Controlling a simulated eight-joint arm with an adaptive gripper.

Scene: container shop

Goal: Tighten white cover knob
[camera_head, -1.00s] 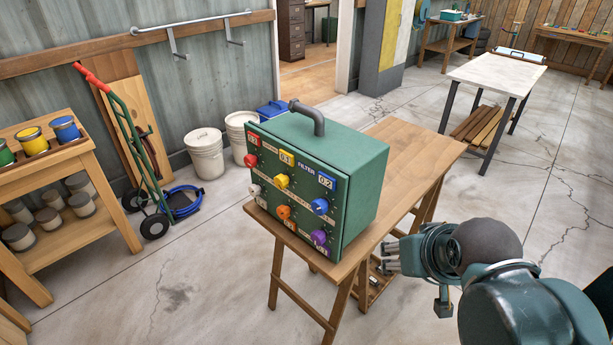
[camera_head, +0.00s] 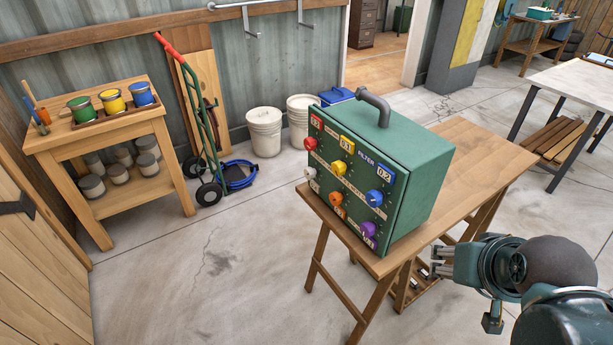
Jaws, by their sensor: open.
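A green filter box (camera_head: 420,175) with a grey pipe handle on top stands on a wooden trestle table (camera_head: 490,165). Its front panel carries several coloured knobs in two rows: red, yellow and blue above, white, orange and purple below. The white knob (camera_head: 310,172) is at the lower left of the panel, at the box's far end from my arm. My gripper (camera_head: 437,262) is at the lower right, to the right of the box and near the table's right edge. It is open and points left, apart from the box and from every knob. Nothing shows between its fingers.
A wooden shelf (camera_head: 75,138) with paint cans stands at the left. A green hand truck (camera_head: 200,125) and white buckets (camera_head: 264,132) stand by the wall. The floor (camera_head: 225,265) in front of the panel is clear. A white-topped table (camera_head: 580,90) is at the right.

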